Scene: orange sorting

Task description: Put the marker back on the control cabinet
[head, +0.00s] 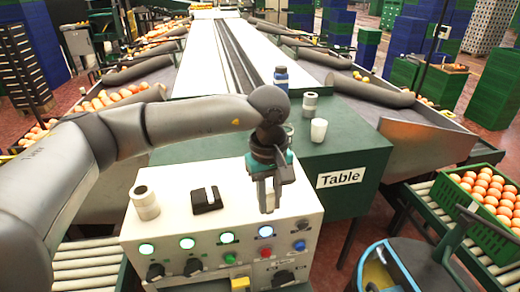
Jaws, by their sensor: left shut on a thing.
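The white control cabinet (165,225) stands in front, with lit buttons and black knobs on its sloped face. My left gripper (268,208) points down over the right part of its top, near the back edge of the button face. Its fingers are shut on a slim thing, which seems to be the marker; the fingers hide most of it. I cannot tell whether it touches the cabinet top. The green table (345,150), labelled "Table", adjoins the cabinet behind and to the right. My right gripper is not in view.
A white roll (145,203) and a black holder (206,200) stand on the cabinet's left half. A blue bottle (281,79), another roll (309,104) and a white cup (318,131) stand on the table. A green crate of oranges (460,205) is at right.

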